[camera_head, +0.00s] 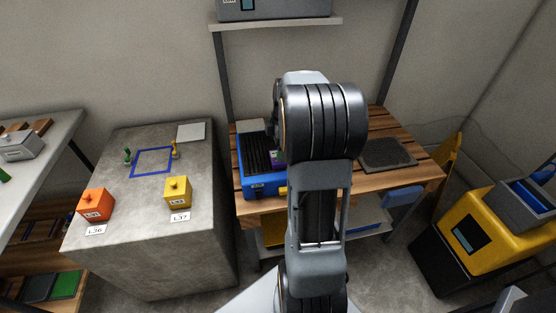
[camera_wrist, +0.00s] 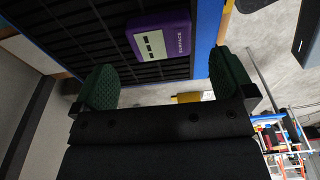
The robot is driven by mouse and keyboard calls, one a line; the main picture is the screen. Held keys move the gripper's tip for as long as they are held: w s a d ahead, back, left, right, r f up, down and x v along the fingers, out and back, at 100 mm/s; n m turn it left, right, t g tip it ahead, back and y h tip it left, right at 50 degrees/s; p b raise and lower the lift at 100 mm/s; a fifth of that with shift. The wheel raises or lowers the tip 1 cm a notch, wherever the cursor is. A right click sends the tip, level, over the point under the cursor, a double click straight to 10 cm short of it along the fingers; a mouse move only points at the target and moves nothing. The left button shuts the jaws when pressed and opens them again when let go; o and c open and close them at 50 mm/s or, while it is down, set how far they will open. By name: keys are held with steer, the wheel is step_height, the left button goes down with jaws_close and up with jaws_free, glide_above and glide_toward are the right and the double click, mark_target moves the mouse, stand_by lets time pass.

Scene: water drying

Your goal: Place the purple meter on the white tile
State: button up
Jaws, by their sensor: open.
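The purple meter (camera_wrist: 163,38), with a pale display and the word SURFACE, lies on the black slats of the blue tray (camera_wrist: 207,30). In the head view only a small purple part of the meter (camera_head: 277,158) shows beside my arm. My gripper (camera_wrist: 165,80) is open, its two green pads apart. In the wrist view the meter lies ahead of the gap between the pads, with nothing between them. The head view hides the gripper behind my arm. A pale square tile (camera_head: 191,132) lies at the back right of the concrete block (camera_head: 150,235).
The blue tray (camera_head: 262,190) stands on a slatted wooden bench (camera_head: 410,178) with a dark mat (camera_head: 388,153) at right. Orange (camera_head: 96,205) and yellow (camera_head: 177,193) boxes stand on the block near a blue square outline (camera_head: 152,161). A shelf (camera_head: 275,24) hangs above.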

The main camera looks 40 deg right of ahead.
steer(key=f, duration=0.1)
steer(key=f+b, duration=0.1)
steer(key=f, duration=0.2)
steer(key=shift+w+a+f, duration=0.1)
steer(key=shift+a+f, duration=0.15)
steer(key=shift+f, duration=0.1)
steer(key=shift+r, duration=0.1)
steer(key=c, duration=1)
steer(key=shift+c, duration=0.3)
steer(key=shift+r, duration=0.1)
